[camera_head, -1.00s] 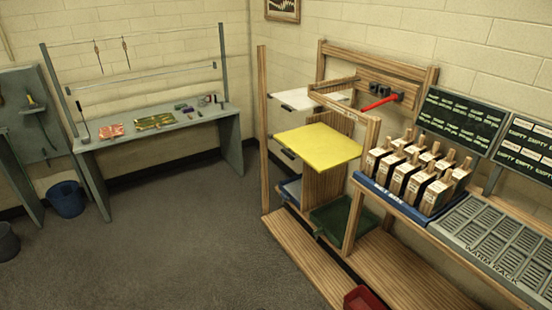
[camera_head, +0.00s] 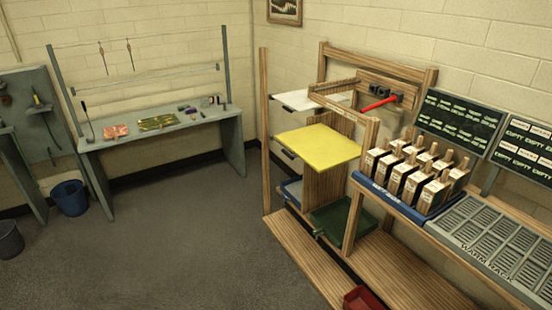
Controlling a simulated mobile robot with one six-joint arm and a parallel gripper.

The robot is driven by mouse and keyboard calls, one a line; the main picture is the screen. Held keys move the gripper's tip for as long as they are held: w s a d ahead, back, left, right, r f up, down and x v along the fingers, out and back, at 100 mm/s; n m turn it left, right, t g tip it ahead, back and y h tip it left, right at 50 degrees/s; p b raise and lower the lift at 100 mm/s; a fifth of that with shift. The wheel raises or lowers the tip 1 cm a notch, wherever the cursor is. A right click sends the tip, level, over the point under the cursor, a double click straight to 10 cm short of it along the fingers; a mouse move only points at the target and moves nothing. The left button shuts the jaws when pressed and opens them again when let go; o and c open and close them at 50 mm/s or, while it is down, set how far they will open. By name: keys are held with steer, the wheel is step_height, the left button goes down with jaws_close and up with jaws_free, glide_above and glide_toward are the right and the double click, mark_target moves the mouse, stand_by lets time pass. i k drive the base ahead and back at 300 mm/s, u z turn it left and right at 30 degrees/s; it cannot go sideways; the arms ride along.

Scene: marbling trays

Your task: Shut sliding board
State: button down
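A yellow board (camera_head: 318,147) sticks out flat from the wooden rack, with a dark handle (camera_head: 286,154) on its front left edge. A white board (camera_head: 293,100) sits above and behind it in the same rack, also out to the left, with its own dark handle (camera_head: 279,108). I cannot tell from the picture which of the two the task means. My gripper is not in view.
The wooden rack (camera_head: 265,140) has a green tray (camera_head: 330,222) low down and a wooden base reaching over the floor. A red bin (camera_head: 362,299) stands at the front. A shelf with wooden-handled blocks (camera_head: 415,172) is on the right. Open grey floor (camera_head: 190,240) lies left of the rack.

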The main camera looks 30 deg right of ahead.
mark_target(323, 150)
steer(key=z, duration=0.05)
steer(key=i, duration=1)
steer(key=u, duration=0.05)
